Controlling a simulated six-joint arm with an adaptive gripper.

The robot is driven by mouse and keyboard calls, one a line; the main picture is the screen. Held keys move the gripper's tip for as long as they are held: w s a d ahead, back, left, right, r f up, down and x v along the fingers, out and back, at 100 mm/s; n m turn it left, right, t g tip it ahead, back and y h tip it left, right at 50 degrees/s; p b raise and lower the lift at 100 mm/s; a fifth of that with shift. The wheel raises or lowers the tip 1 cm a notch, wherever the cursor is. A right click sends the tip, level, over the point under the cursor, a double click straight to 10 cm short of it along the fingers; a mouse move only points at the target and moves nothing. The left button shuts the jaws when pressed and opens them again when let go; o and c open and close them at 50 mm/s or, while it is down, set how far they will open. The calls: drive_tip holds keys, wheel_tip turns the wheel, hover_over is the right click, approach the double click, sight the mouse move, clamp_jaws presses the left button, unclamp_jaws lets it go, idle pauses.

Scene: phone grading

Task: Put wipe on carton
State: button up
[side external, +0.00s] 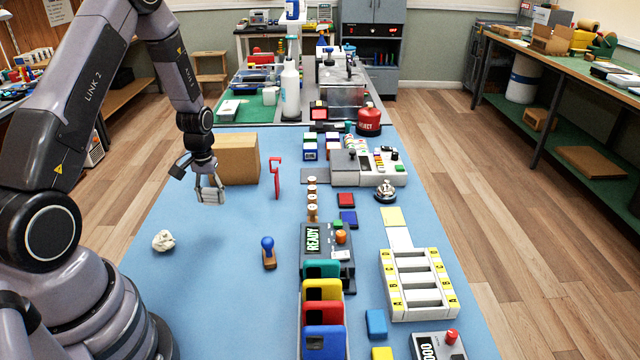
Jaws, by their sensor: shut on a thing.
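A crumpled white wipe (163,240) lies on the blue mat at the left. The brown carton (238,158) stands on the mat farther back, just left of the mat's middle. My gripper (211,195) points down in front of the carton's left part, behind and to the right of the crumpled wipe, and apart from it. It is shut on a small pale grey thing between its fingers, too small to identify. I cannot tell whether the gripper touches the carton.
A red stand (276,177) stands right of the carton. A blue-knobbed stamp (268,252) stands nearer. Wooden pegs (312,195), a READY box (327,250) and coloured holders (323,312) line the middle. The blue mat (215,290) is bare at front left.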

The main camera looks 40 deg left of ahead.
drive_tip(key=w+a+r+n, duration=0.1)
drive_tip(key=w+a+r, duration=0.1)
drive_tip(key=a+r, duration=0.5)
drive_tip(key=w+a+r+n, duration=0.1)
drive_tip(key=w+a+r, duration=0.15)
drive_tip(key=r, duration=0.75)
hover_over(218, 145)
drive_tip(key=f, duration=0.8)
drive_tip(key=shift+s+d+f, duration=0.2)
drive_tip(key=shift+d+f, duration=0.1)
drive_tip(key=shift+f, duration=0.05)
drive_tip(key=shift+w+a+f, duration=0.3)
drive_tip(key=shift+w+f, duration=0.1)
drive_tip(key=shift+f, duration=0.2)
drive_tip(key=shift+s+f, duration=0.1)
drive_tip(key=shift+f, duration=1.3)
drive_tip(key=shift+f, duration=0.1)
drive_tip(key=o, duration=0.7)
drive_tip(key=shift+o, duration=0.2)
